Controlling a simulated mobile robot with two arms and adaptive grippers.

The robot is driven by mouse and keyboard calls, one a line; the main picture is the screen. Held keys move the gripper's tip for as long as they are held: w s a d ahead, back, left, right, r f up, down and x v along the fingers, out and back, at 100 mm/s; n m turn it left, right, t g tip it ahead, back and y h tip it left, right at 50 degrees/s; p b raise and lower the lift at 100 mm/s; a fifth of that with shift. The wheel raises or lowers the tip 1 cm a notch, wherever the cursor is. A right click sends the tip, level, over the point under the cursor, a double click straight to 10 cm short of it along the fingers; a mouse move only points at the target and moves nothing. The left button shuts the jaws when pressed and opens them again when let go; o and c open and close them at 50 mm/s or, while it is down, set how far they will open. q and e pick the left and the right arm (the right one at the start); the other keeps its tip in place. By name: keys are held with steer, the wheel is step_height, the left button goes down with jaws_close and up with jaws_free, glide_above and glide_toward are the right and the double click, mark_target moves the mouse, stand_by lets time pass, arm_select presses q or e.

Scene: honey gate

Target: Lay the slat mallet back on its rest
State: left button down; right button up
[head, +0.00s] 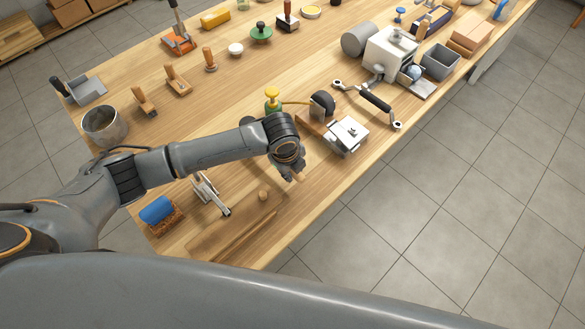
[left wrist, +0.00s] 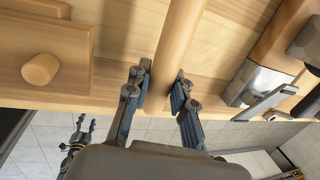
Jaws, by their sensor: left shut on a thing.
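My left gripper (head: 291,175) is over the near part of the bench. In the left wrist view its two fingers (left wrist: 158,95) are closed on a round wooden handle (left wrist: 178,45), which I take as the slat mallet's. In the head view only a small tan bit of it (head: 300,177) shows past the fingers. The mallet's head is hidden, and I cannot tell whether it touches the bench. I cannot pick out the rest for certain. My right gripper (left wrist: 84,122) shows small in the left wrist view, its fingers apart, empty, beyond the bench edge.
A wooden board with a round peg (head: 263,195) lies left of the gripper. A metal clamp-like tool (head: 210,193) and a blue-topped brush (head: 157,210) are farther left. A metal-topped wooden device (head: 346,134) and a crank (head: 377,101) stand to the right. A yellow-topped green bottle (head: 272,100) stands behind.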

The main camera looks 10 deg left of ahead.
arm_select(q)
steer(key=shift+f, duration=0.65)
steer(key=shift+b, duration=0.3)
steer(key=c, duration=1.1)
jaws_free()
steer(key=shift+f, duration=0.1)
steer(key=shift+o, duration=0.2)
steer(key=shift+s, duration=0.1)
steer(key=p+v, duration=0.8)
steer(key=p, duration=0.1)
